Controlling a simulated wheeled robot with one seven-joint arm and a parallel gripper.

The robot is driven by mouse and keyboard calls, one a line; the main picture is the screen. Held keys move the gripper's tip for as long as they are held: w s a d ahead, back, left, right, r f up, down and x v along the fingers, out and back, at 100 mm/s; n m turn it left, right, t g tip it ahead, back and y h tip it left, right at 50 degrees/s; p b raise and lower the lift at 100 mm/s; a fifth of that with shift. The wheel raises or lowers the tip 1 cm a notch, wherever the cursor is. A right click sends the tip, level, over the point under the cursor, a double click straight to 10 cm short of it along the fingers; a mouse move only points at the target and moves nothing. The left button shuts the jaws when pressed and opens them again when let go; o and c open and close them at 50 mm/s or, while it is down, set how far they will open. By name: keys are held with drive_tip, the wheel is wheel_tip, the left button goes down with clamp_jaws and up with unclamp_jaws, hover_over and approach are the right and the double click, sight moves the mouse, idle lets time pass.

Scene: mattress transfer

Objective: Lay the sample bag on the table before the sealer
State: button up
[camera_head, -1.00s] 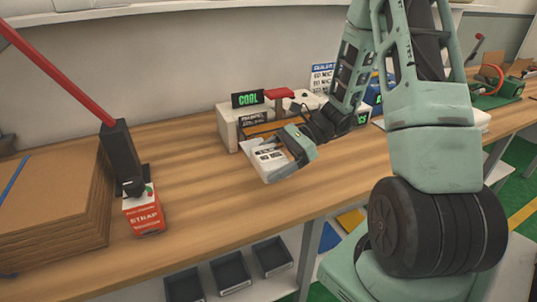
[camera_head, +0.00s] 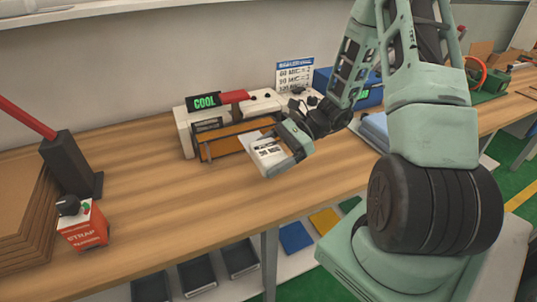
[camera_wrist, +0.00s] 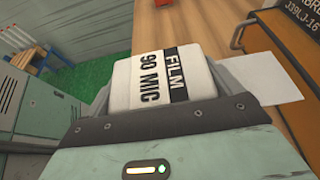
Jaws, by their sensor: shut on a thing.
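The sample bag (camera_head: 266,152) is a small white packet with dark print. In the wrist view the bag (camera_wrist: 160,78) reads "FILM 90 MIC". My gripper (camera_head: 280,154) is shut on it and holds it in front of the sealer, seemingly above the table (camera_head: 140,165); the exact height is hard to tell. The sealer (camera_head: 184,128) is a pale machine with a green "COOL" display, a red handle and an orange-brown front. Part of its front (camera_wrist: 285,45) shows at upper right in the wrist view. A white flap (camera_wrist: 270,84) sticks out right of the gripper there.
A red-and-white strap box (camera_head: 84,230) and a dark post with a red lever (camera_head: 70,165) stand at left, beside stacked cardboard (camera_head: 22,215). A settings sign (camera_head: 294,75) and a blue machine (camera_head: 368,92) are behind my arm. The tabletop left of the sealer is clear.

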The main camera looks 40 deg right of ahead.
sight(269, 190)
drive_tip(key=shift+f+b, duration=2.95)
drive_tip(key=shift+f, duration=1.55)
drive_tip(key=shift+f+b, duration=0.4)
drive_tip(key=shift+f, duration=0.3)
drive_tip(key=o, duration=0.8)
drive_tip(key=shift+c, duration=0.2)
drive_tip(key=v, duration=1.7)
drive_tip(key=shift+d+r, duration=0.15)
drive_tip(key=shift+d, duration=0.05)
